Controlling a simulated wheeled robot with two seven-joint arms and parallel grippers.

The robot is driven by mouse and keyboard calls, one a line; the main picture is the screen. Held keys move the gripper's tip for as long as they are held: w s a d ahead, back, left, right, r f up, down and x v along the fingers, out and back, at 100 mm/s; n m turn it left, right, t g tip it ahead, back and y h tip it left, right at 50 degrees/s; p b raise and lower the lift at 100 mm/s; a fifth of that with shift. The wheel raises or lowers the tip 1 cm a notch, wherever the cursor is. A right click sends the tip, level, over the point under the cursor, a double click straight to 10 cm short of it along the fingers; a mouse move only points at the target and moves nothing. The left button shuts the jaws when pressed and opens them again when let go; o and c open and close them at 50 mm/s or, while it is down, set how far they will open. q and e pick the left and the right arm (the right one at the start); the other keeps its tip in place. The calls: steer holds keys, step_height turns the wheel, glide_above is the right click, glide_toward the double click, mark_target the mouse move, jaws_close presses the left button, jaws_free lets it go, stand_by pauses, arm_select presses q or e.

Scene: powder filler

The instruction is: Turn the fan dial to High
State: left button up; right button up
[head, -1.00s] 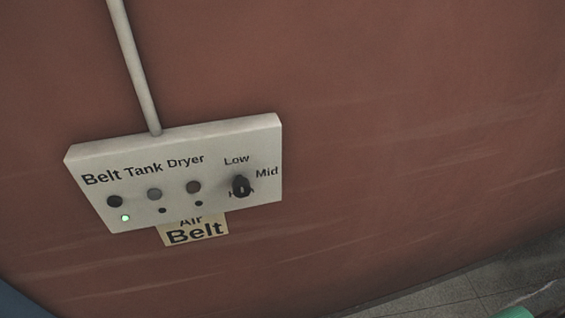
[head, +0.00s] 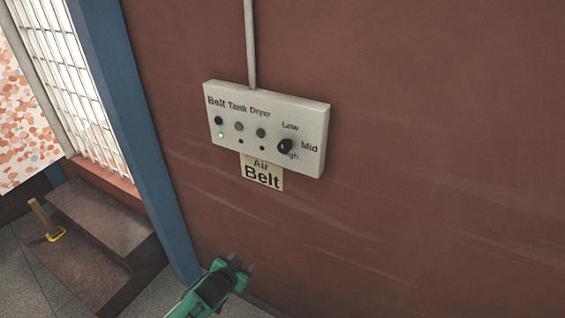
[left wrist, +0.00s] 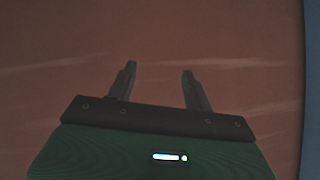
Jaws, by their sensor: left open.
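The fan dial (head: 286,146) is a black knob at the right end of a pale control box (head: 318,150) on the red wall, in the head view. The words Low, Mid and High stand around it, with High partly hidden by the knob. I cannot tell which word it points at. My left gripper (head: 242,264) is below the box, apart from it, green with dark fingers. In the left wrist view its two fingers (left wrist: 159,75) are open and empty, facing the bare wall. My right gripper is not in view.
Belt, Tank and Dryer buttons (head: 239,127) sit left of the dial, with a green light under Belt. An "Air Belt" label (head: 262,173) hangs below. A blue post (head: 135,130), barred window and brown steps (head: 85,235) are at left. The wall right of the box is clear.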

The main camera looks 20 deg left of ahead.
arm_select(q)
steer(key=w+d+r+t+h, duration=0.1)
steer(key=d+r+t, duration=0.1)
steer(key=r, duration=0.9)
steer(key=w+d+r+t, duration=0.1)
steer(key=d+r+t, duration=0.1)
steer(key=r, duration=0.9)
steer(key=m+t+h+p, duration=0.1)
steer(key=m+t+h, duration=0.1)
glide_toward(282, 150)
steer(key=w+p, duration=0.1)
steer(key=w, duration=0.1)
steer(key=w+d+p, duration=0.1)
steer(key=w+p, duration=0.1)
steer(key=w, duration=0.1)
steer(key=w+p, duration=0.2)
steer(key=w, duration=0.1)
steer(key=shift+w+d, duration=0.15)
steer(key=shift+d, duration=0.1)
steer(key=shift+w+d, duration=0.15)
steer(key=shift+w, duration=0.4)
steer(key=shift+f, duration=0.1)
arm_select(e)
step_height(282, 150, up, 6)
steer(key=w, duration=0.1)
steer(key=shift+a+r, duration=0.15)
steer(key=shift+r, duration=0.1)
arm_select(q)
steer(key=shift+c, duration=0.4)
steer(key=c, duration=0.9)
